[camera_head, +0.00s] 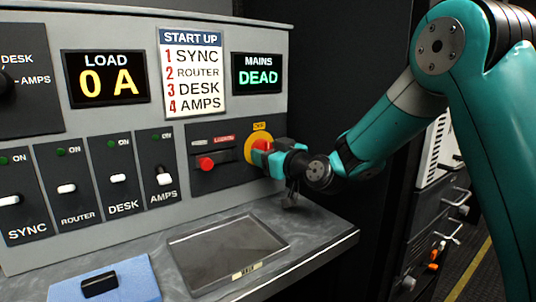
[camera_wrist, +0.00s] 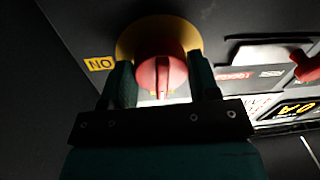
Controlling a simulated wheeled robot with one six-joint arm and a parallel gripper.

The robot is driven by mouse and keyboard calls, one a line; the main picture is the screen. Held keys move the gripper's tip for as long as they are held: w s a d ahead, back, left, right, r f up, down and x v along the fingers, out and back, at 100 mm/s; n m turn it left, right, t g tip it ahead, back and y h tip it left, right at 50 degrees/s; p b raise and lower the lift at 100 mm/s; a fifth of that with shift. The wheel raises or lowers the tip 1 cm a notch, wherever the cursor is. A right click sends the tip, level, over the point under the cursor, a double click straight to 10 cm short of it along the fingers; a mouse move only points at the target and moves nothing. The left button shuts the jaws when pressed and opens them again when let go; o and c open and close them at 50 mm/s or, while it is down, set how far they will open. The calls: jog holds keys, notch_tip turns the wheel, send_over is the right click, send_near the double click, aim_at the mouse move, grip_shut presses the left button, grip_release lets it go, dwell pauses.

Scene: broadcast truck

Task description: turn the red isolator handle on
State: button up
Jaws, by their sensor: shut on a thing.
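The red isolator handle (camera_head: 262,145) sits on a round yellow plate (camera_head: 250,150) at the panel's right end, under a small yellow OFF label (camera_head: 262,126). My gripper (camera_head: 275,158) reaches it from the right, hiding part of it. In the wrist view the red handle (camera_wrist: 158,72) lies between my two teal fingers, which are shut on it. Its ridge runs up and down in that picture. A yellow ON label (camera_wrist: 100,64), upside down, is beside the plate; the ridge does not point at it. The mains display (camera_head: 258,73) reads DEAD.
A smaller red knob (camera_head: 206,163) is left of the isolator. Several breaker switches (camera_head: 115,178) line the panel's left. A metal tray (camera_head: 228,252) and blue block (camera_head: 104,280) lie on the desk below. The load display (camera_head: 106,79) reads 0 A.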

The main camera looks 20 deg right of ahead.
jog(key=m, duration=0.3)
jog(key=shift+m+b, duration=0.4)
jog(key=m, duration=0.4)
jog(key=shift+a+m+t+p, duration=0.1)
jog(key=shift+m+t+p, duration=0.2)
jog(key=shift+m+t, duration=0.1)
jog(key=m+p, duration=0.2)
jog(key=m, duration=0.2)
jog(key=shift+r+m+h, duration=0.1)
jog(key=shift+m+h, duration=0.2)
jog(key=shift+h, duration=0.1)
jog(key=shift+s+a+m+p, duration=0.1)
jog(key=shift+m+p, duration=1.35)
jog(key=shift+m, duration=0.95)
jog(key=o, duration=0.9)
jog(key=shift+o, duration=0.2)
